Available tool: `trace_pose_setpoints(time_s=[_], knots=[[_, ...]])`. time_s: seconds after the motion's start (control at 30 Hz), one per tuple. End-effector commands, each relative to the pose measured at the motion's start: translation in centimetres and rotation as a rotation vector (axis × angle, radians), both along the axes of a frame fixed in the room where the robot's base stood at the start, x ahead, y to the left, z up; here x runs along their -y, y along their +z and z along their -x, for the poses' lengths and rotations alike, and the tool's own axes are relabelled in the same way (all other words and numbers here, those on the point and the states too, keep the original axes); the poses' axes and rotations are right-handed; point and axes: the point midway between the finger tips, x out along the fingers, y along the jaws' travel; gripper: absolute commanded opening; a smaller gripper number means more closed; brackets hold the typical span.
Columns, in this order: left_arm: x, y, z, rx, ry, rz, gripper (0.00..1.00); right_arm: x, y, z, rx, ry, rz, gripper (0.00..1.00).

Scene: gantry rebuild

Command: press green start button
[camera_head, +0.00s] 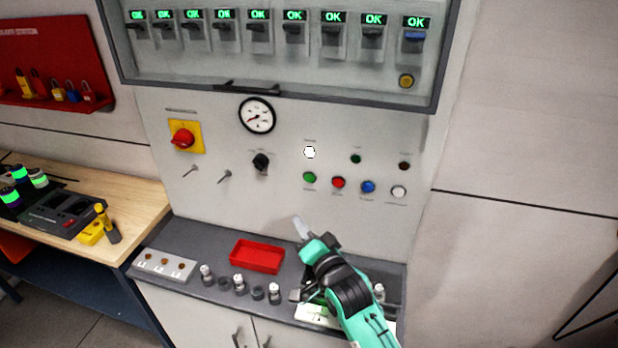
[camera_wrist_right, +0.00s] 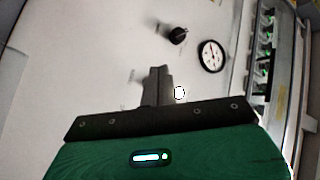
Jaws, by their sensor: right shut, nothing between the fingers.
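The green start button (camera_head: 309,177) is on the grey panel, left of a red button (camera_head: 338,182). A white lit lamp (camera_head: 309,152) is directly above it and also shows in the right wrist view (camera_wrist_right: 180,93). My right gripper (camera_head: 300,226) is below and slightly left of the green button in the head view, its fingers shut and empty, pointing up toward the panel. In the right wrist view the shut fingers (camera_wrist_right: 158,82) point at the panel, and the green button is not visible there. My left gripper is not in view.
A blue button (camera_head: 368,187) and a white button (camera_head: 399,191) continue the row. A black selector knob (camera_head: 261,162), a red rotary switch (camera_head: 183,138) and a gauge (camera_head: 257,115) are on the panel. A red tray (camera_head: 257,256) lies on the ledge below.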

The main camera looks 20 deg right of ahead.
Motion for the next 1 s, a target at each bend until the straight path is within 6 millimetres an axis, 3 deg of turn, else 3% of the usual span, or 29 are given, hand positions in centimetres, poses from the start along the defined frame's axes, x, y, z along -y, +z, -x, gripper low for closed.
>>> trace_pose_setpoints(time_s=[0.1,0.2,0.67,1.0], knots=[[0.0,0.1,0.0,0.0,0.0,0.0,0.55,-0.3,2.2,-1.0,0.08,0.014,-0.077,0.0],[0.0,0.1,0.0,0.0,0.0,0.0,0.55,-0.4,2.9,-1.2,0.106,0.021,-0.104,0.0],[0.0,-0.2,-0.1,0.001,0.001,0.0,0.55,0.0,2.8,-1.8,0.109,0.021,-0.104,0.0],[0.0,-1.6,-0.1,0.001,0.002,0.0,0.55,2.5,2.7,-5.5,0.11,0.021,-0.1,0.0]])
